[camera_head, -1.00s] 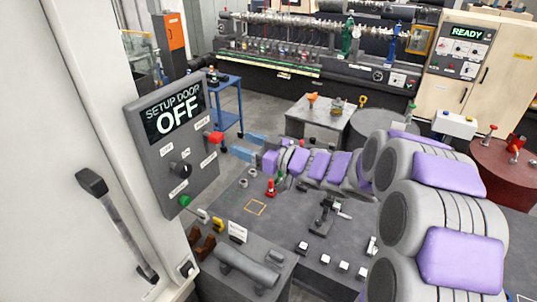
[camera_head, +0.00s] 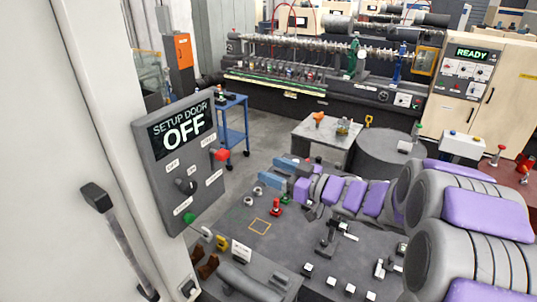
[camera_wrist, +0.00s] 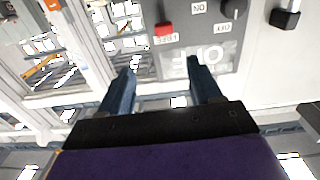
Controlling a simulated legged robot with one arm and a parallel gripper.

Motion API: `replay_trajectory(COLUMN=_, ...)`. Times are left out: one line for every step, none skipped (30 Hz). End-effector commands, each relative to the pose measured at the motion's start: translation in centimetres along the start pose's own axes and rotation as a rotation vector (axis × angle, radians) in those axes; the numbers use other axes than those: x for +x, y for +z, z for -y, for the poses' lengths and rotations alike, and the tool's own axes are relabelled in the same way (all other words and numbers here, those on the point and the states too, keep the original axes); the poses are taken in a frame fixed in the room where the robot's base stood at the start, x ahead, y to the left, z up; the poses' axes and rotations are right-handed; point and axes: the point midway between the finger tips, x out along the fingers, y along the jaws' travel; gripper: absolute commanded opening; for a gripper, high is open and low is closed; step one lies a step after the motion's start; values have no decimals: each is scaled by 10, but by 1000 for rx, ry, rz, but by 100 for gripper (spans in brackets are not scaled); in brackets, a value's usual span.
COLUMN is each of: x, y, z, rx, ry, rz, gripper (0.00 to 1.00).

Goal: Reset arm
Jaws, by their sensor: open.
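My arm, grey with purple pads, reaches in from the right in the head view, over the dark worktop. My gripper (camera_head: 283,174) has two blue fingers, spread apart with nothing between them. In the wrist view my gripper (camera_wrist: 158,88) is open, and the grey control panel shows upside down beyond its fingers. The setup door panel (camera_head: 150,160) reads "SETUP DOOR OFF" and carries a red knob (camera_head: 221,154), a dark rotary knob and a green button (camera_head: 189,218). The fingers are to the right of the panel, apart from it.
A white door with a dark handle (camera_head: 115,235) stands at the left. The dark worktop (camera_head: 235,228) holds small fixtures and a red-based piece (camera_head: 275,206). A blue cart (camera_head: 232,130) stands behind. A cabinet display reads "READY" (camera_head: 472,53).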

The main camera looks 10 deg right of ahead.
Motion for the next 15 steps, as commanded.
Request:
replay_trajectory(x=1, y=5, z=-3, rx=-10, ry=22, rz=13, gripper=64)
replay_trajectory(x=1, y=8, z=-7, rx=-18, ry=45, rz=25, gripper=64)
replay_trajectory(x=0, y=15, z=-13, rx=-31, ry=85, rz=52, gripper=64)
replay_trajectory(x=0, y=19, z=-18, rx=-43, ry=119, rz=72, gripper=64)
replay_trajectory(x=-1, y=25, z=-25, rx=-54, ry=160, rz=97, gripper=64)
replay_trajectory(x=-5, y=32, z=-34, rx=-71, ry=219, rz=133, gripper=64)
replay_trajectory(x=-8, y=38, z=-40, rx=-81, ry=266, rz=163, gripper=64)
replay_trajectory(x=-12, y=45, z=-47, rx=-89, ry=314, rz=196, gripper=64)
replay_trajectory(x=-19, y=53, z=-55, rx=-96, ry=377, rz=239, gripper=64)
replay_trajectory(x=-25, y=58, z=-60, rx=-101, ry=422, rz=269, gripper=64)
replay_trajectory(x=-32, y=65, z=-65, rx=-103, ry=468, rz=304, gripper=64)
replay_trajectory(x=-42, y=74, z=-70, rx=-101, ry=525, rz=349, gripper=64)
replay_trajectory(x=-49, y=80, z=-73, rx=-97, ry=565, rz=381, gripper=64)
replay_trajectory(x=-57, y=87, z=-74, rx=-92, ry=606, rz=417, gripper=64)
replay_trajectory(x=-70, y=96, z=-76, rx=-82, ry=658, rz=463, gripper=64)
